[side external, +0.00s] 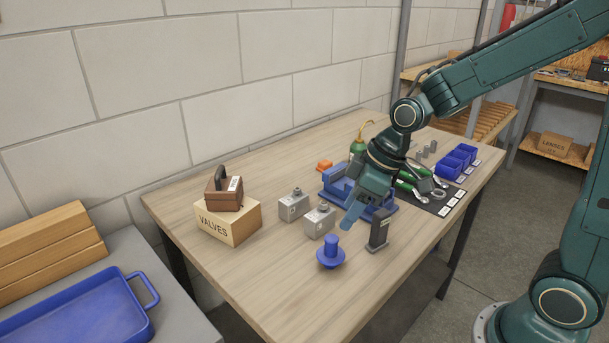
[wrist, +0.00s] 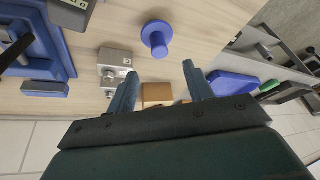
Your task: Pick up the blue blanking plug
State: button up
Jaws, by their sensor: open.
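The blue blanking plug (side external: 330,253) stands upright near the front edge of the wooden table, flange down with its round stem up. It also shows in the wrist view (wrist: 157,38), above and between my gripper's fingertips. My gripper (side external: 349,222) is over the table, up and to the right of the plug in the side view. In the wrist view my gripper (wrist: 159,68) has its two fingers spread apart with nothing between them. It does not touch the plug. Nothing hides the plug in either view.
Two grey metal blocks (side external: 319,221) stand just behind the plug. A dark upright stand (side external: 378,232) is to its right. A blue vise-like fixture (side external: 343,181) lies behind my gripper. A VALVES box (side external: 228,225) is at the left. The table left of the plug is clear.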

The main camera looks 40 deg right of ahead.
aim_at(332, 237)
jog(key=shift+x, duration=1.95)
jog(key=shift+s, duration=0.1)
jog(key=shift+x, duration=2.65)
jog(key=shift+d, duration=0.1)
grip_shut()
jog(key=shift+r, duration=0.1)
notch_tip(332, 237, up, 20)
